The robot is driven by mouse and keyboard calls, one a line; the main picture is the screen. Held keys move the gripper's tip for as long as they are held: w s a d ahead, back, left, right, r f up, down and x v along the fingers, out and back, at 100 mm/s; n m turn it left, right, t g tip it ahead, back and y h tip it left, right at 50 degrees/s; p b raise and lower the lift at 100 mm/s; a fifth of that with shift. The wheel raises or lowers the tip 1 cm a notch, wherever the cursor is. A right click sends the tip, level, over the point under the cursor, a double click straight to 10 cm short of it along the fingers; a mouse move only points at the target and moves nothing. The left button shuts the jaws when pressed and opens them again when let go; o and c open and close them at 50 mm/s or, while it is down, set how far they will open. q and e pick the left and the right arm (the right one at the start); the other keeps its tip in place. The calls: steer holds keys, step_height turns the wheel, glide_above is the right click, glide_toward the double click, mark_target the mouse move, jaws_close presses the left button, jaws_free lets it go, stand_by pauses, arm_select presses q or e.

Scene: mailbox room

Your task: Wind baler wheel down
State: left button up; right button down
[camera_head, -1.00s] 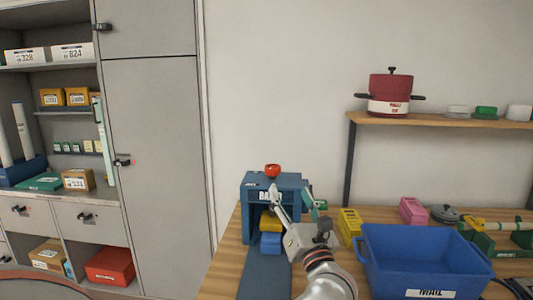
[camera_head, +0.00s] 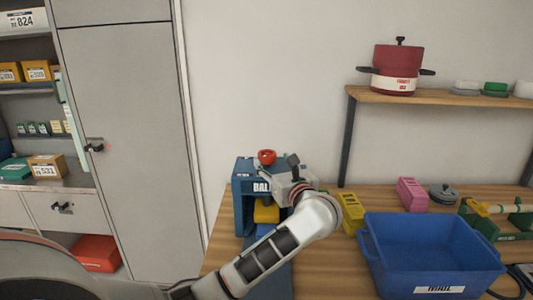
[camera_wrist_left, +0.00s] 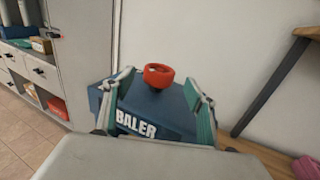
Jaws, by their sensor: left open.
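The blue baler (camera_head: 246,182) stands on the wooden table, with a red wheel (camera_head: 267,157) on its top. A yellow block (camera_head: 266,212) and a blue block show in its front opening, partly hidden by my left arm. My left gripper (camera_head: 285,170) is at the baler's upper right; its fingers are hard to see in the head view. In the left wrist view, the open gripper (camera_wrist_left: 165,95) has one green finger on each side of the red wheel (camera_wrist_left: 158,75), apart from it. The baler (camera_wrist_left: 155,118) lies beyond the fingers. My right gripper is not in view.
A blue mail bin (camera_head: 430,250) stands right of the baler. Yellow (camera_head: 351,212) and pink (camera_head: 412,194) blocks stand behind it. A wooden shelf (camera_head: 440,92) with a red pot (camera_head: 397,72) is at the upper right. Grey cabinets (camera_head: 125,120) stand left.

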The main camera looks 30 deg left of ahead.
mark_target(270, 158)
arm_select(q)
steer(key=x, duration=0.5)
steer(key=shift+w+a+p, duration=0.2)
steer(key=shift+a+p, duration=0.05)
steer(key=shift+p, duration=0.05)
steer(key=c, duration=1.1)
